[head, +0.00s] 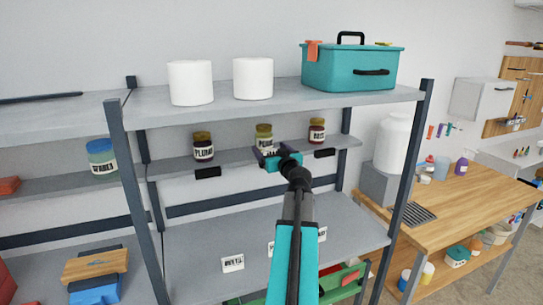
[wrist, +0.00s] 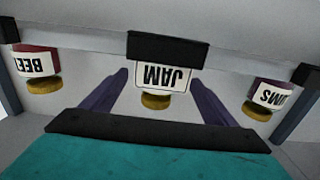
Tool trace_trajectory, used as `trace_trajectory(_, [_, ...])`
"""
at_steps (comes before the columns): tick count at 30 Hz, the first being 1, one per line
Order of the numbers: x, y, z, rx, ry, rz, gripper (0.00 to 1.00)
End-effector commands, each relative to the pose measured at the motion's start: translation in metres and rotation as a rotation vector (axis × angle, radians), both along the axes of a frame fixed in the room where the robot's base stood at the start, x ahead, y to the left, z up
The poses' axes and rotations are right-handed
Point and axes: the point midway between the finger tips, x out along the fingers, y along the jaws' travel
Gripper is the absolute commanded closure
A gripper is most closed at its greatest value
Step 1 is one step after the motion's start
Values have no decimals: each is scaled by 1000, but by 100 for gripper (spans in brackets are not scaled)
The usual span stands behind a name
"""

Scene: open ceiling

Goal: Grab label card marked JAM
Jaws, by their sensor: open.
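Three white label cards stand on the lower shelf in the head view: a left one (head: 232,263), a middle one (head: 270,248) partly hidden by my arm, and a right one (head: 322,234). Their print is too small to read surely. My gripper (head: 278,158) is open, above these cards and in front of the middle jar (head: 264,132). In the upside-down wrist view, a white JAM label (wrist: 164,77) shows between my spread fingers. I cannot tell whether it is on the jar or a card before it. Nothing is seen gripped.
Dark holders (head: 208,172) line the jar shelf's front edge. A PLUMS jar (head: 203,147) and a BEETS jar (head: 317,131) flank the middle jar. Shelf posts (head: 410,175) bound the bay. A green crate (head: 345,279) sits below; a wooden bench (head: 455,200) is at right.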

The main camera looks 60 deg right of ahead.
Motion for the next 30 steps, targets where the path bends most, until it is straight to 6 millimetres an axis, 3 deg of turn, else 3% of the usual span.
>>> trace_trajectory(10, [24,-18,2,1,0,1,20])
trace_trajectory(29, [25,-19,0,0,0,-1,20])
trace_trajectory(30, [25,-19,0,0,0,-1,23])
